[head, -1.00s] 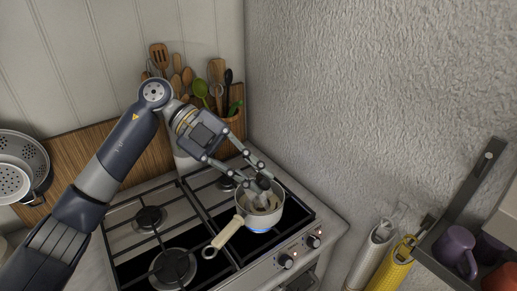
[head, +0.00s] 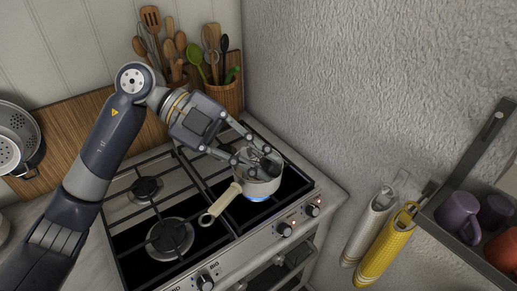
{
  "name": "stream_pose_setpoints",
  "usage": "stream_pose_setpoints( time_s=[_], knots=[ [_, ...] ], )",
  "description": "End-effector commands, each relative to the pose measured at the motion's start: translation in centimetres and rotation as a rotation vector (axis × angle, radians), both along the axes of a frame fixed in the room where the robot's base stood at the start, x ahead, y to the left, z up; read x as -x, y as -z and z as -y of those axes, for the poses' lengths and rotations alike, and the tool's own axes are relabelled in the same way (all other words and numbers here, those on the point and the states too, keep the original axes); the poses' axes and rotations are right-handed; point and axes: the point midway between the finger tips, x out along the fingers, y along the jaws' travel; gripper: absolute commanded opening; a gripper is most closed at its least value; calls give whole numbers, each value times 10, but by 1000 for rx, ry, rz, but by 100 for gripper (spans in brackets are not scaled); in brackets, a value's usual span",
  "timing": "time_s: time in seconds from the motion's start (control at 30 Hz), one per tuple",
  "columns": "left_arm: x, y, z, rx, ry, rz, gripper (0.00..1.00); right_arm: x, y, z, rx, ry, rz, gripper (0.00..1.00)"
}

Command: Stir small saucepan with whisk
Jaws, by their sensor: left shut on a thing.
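The small saucepan (head: 262,186) stands on the front right burner of the gas stove, with its pale handle (head: 226,198) pointing to the lower left. A blue flame (head: 257,199) shows beneath it. My left gripper (head: 252,162) reaches down from the upper left, with its fingers at the saucepan's opening. It is shut on the whisk (head: 262,154), whose dark handle shows only in part between the fingers. The whisk's lower end is inside the saucepan and mostly hidden by the fingers and the rim. My right gripper is not in view.
Wooden crocks of utensils (head: 224,95) stand behind the stove, by a wooden board (head: 75,148). Colanders (head: 18,138) hang at the left. A textured wall rises at the right, with towels (head: 388,242) and a shelf holding mugs (head: 458,214).

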Motion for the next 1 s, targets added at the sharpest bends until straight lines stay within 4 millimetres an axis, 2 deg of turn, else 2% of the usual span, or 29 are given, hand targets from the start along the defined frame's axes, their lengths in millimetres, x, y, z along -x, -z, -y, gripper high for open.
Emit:
stream_pose_setpoints(
  time_s=[0.4, 1.0],
  knots=[
    [38, 22, 4, 1, 0, 1, 0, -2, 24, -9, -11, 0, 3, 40],
    [-11, 57, -1, 0, -2, -2, 0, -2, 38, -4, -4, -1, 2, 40]
  ],
)
